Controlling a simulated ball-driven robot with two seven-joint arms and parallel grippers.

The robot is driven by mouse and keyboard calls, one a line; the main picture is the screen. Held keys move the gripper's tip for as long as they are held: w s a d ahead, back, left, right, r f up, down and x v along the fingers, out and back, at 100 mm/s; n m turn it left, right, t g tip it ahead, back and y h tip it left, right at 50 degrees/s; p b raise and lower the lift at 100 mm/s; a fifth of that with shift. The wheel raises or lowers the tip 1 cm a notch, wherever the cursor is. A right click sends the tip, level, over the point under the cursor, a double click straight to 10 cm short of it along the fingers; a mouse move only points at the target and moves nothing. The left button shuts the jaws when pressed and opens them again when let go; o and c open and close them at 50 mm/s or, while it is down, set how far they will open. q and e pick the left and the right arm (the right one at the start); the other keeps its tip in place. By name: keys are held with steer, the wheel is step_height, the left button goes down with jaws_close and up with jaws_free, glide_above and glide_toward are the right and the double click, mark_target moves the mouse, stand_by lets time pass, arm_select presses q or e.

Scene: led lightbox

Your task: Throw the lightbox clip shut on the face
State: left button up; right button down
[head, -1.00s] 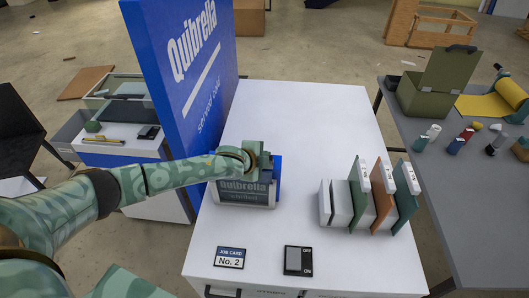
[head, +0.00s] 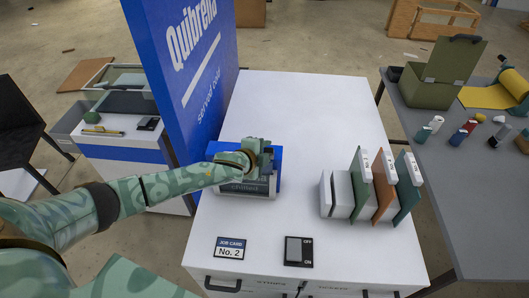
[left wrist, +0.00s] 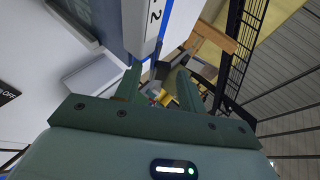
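The lightbox (head: 247,190) is a small blue-framed box with a dark lettered face, standing on the white counter beside the tall blue sign. My left gripper (head: 262,160) is at its upper right part, in front of the face, and covers some of the lettering. In the left wrist view the two green fingers (left wrist: 160,92) stand apart with nothing clearly held between them. I cannot make out the clip; the gripper may hide it. Whether the gripper touches the box cannot be told. My right gripper is not in view.
A rack of upright panels (head: 382,185) with white tabs stands on the right of the white counter (head: 300,120). An on/off switch (head: 298,251) and a job card (head: 230,248) lie at the front. The tall blue sign (head: 185,80) stands close on the left. The counter's middle is clear.

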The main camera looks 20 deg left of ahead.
arm_select(q)
steer(key=p+v, duration=0.2)
steer(key=v, duration=1.4)
steer(key=shift+s+r, duration=0.1)
steer(key=shift+r, duration=0.05)
